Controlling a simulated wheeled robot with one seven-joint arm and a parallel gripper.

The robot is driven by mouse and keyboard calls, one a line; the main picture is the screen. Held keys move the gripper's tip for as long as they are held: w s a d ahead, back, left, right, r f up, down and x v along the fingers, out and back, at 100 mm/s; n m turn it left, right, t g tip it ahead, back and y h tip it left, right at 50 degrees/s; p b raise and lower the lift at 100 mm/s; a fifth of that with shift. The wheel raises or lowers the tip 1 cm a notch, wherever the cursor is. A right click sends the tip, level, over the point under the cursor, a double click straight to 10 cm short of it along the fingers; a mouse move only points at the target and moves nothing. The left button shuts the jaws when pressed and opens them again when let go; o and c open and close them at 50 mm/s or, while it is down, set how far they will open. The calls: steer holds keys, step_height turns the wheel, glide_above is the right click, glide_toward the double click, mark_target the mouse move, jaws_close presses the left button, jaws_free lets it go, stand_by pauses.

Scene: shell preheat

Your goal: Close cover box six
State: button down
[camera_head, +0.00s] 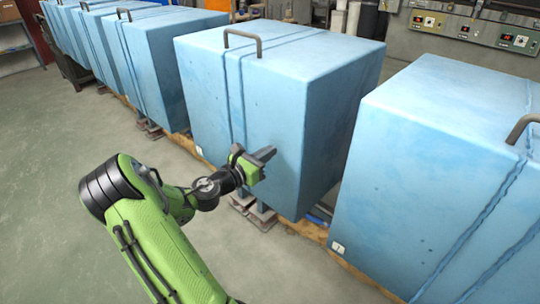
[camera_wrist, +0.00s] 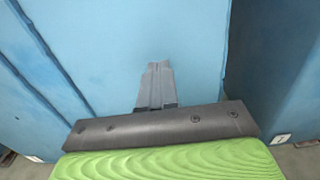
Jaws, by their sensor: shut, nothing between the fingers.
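Several large blue cover boxes stand in a row; I cannot tell which one is number six. The middle blue box (camera_head: 285,100) has a dark bar handle on its top and two seams running over the top and down its front, and it looks shut. My gripper (camera_head: 268,154) is shut and empty, in front of this box's front face. The same face (camera_wrist: 100,50) fills much of the wrist view, with my gripper (camera_wrist: 157,70) pointing at it. I cannot tell whether the fingertips touch it.
Another blue box (camera_head: 430,150) stands close at the right, with a narrow gap between. More blue boxes (camera_head: 155,60) run off to the back left. Control panels (camera_head: 470,30) are at the back right. The grey floor (camera_head: 50,170) at left is clear.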

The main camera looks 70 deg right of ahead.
steer(key=shift+s+d, duration=0.25)
steer(key=shift+d, duration=0.35)
